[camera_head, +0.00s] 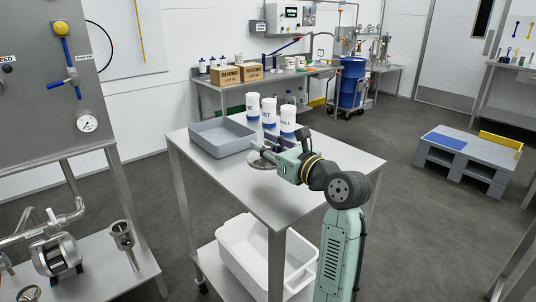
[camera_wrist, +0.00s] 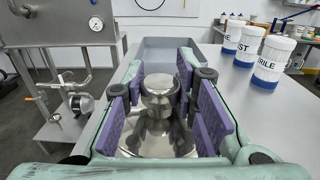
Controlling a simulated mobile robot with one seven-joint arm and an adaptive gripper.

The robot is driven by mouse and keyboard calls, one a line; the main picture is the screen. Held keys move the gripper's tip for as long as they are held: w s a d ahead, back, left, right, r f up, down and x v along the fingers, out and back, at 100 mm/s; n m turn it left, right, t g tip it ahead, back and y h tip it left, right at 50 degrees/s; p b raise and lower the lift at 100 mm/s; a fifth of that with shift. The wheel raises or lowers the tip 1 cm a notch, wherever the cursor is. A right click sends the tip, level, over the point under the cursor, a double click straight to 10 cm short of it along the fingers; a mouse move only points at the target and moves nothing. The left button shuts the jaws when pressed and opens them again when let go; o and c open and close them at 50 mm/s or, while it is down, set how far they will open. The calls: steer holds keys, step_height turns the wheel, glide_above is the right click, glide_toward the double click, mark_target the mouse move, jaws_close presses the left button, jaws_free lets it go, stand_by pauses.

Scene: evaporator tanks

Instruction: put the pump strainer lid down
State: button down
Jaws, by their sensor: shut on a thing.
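The pump strainer lid (camera_head: 260,161) is a shiny round metal disc with a knob, at my gripper (camera_head: 272,153) over the steel table (camera_head: 330,162). In the wrist view the lid (camera_wrist: 158,142) shows its knob upward between the purple pads of my gripper (camera_wrist: 162,96). My gripper is shut on the lid by its knob. The lid looks level and very near the tabletop; I cannot tell whether it touches. Its far edge lies close to the grey tray.
The grey tray (camera_head: 222,147) stands just beyond the lid. Several white bottles (camera_head: 288,122) with blue bands stand at the table's back. The table's right part is clear. A white bin (camera_head: 262,257) sits on the lower shelf. An open metal cup (camera_head: 122,236) stands by the pump (camera_head: 56,254) at left.

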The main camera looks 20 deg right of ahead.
mark_target(268, 160)
steer(key=shift+w+d, duration=0.45)
steer(key=shift+d, duration=0.05)
steer(key=shift+a+f+p, duration=0.1)
steer(key=shift+f+p, duration=0.25)
steer(key=shift+f, duration=1.45)
steer(key=shift+s+f+p, duration=0.1)
steer(key=shift+f+p, duration=0.25)
steer(key=shift+f, duration=0.25)
steer(key=c, duration=1.3)
jaws_free()
steer(key=shift+f, duration=0.2)
